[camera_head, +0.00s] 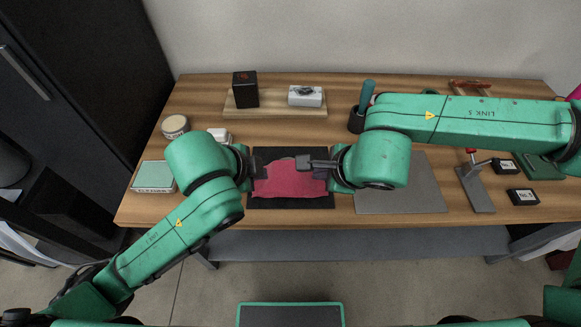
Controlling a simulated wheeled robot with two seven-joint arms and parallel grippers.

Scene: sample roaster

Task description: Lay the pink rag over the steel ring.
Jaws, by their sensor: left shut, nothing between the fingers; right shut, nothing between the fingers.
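The pink rag (288,181) lies spread out, with an uneven outline, on a black mat (290,203) in the middle of the table. I cannot see the steel ring; whether it is under the rag or behind an arm I cannot tell. My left gripper (259,172) is shut at the rag's left edge. My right gripper (303,163) is shut at the rag's upper right part, covering some of it. Neither holds the rag. Whether the fingers touch the cloth is unclear.
A grey plate (405,196) lies right of the mat. A metal stand with a red knob (471,151) and black boxes (522,196) are further right. A green-topped box (154,176) and a round tin (175,126) are left. A wooden board (275,113) is behind.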

